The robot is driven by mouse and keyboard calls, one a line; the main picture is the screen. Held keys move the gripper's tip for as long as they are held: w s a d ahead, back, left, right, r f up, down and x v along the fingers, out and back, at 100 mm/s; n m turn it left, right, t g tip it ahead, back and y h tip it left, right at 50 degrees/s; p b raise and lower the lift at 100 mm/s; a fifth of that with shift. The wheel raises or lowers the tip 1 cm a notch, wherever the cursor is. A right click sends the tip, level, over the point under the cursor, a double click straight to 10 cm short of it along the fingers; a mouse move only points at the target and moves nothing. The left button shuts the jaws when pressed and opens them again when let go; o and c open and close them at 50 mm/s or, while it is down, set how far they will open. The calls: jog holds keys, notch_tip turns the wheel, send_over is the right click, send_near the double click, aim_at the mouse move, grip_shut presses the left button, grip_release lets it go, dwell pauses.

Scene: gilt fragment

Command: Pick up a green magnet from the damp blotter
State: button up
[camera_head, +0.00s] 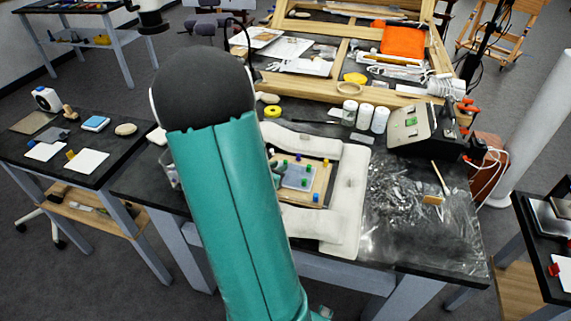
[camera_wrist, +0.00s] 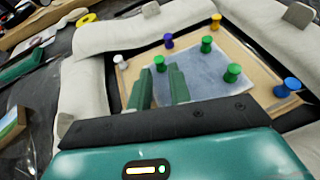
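The blotter is a pale blue-grey sheet (camera_wrist: 192,84) on a wooden board (camera_wrist: 252,72); it also shows in the head view (camera_head: 291,182). Three green magnets, shaped like pins, stand on it in the wrist view: one near the fingers (camera_wrist: 160,63), one farther back (camera_wrist: 207,44), and one to the right (camera_wrist: 232,73). My gripper (camera_wrist: 160,80) is open, with its two green fingers apart over the near side of the blotter. The nearest green magnet shows just beyond the gap between the fingertips; contact cannot be told.
Blue (camera_wrist: 287,87), orange-yellow (camera_wrist: 216,20), purple (camera_wrist: 168,40) and white (camera_wrist: 119,61) magnets stand around the blotter. Pale padded cushions (camera_wrist: 85,88) surround the board. White jars (camera_head: 365,116) and a grey box (camera_head: 411,124) stand behind; crumpled clear film (camera_head: 397,205) lies right.

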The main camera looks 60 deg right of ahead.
aim_at(284, 163)
jog(key=x, duration=0.4)
grip_shut()
jog(key=shift+r, duration=0.1)
